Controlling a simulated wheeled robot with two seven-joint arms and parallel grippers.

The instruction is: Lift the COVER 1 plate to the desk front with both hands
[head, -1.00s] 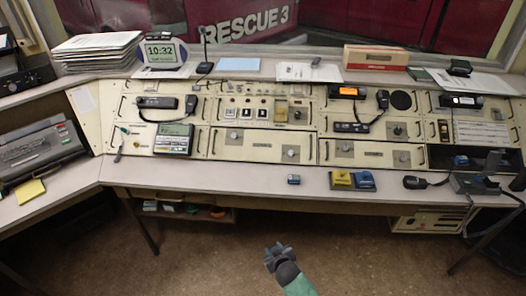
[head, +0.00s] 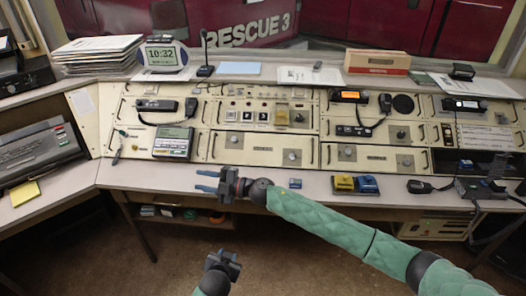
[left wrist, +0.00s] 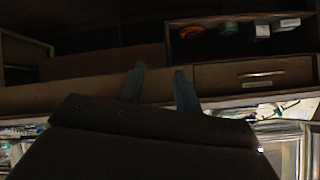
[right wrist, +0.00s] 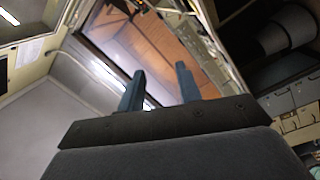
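Two blank cream plates with round knobs sit in the console's lower row: a left one (head: 240,155) and a right one (head: 375,165). Their small labels are too small to read, so I cannot tell which is COVER 1. Both plates are seated in the panel. My right gripper (head: 206,181) is open and empty over the desk's front edge, below the left plate, its fingers pointing left. My left gripper (head: 230,258) is lower, in front of the desk and apart from it. Its open fingers also show in the left wrist view (left wrist: 160,88). The right fingers show in the right wrist view (right wrist: 160,88).
A blue block (head: 295,183) and a yellow and blue pair (head: 355,184) lie on the desk front (head: 140,178). A hand microphone (head: 420,187) lies further right. A keypad unit (head: 173,142) is left of the plates. Open shelves are below the desk.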

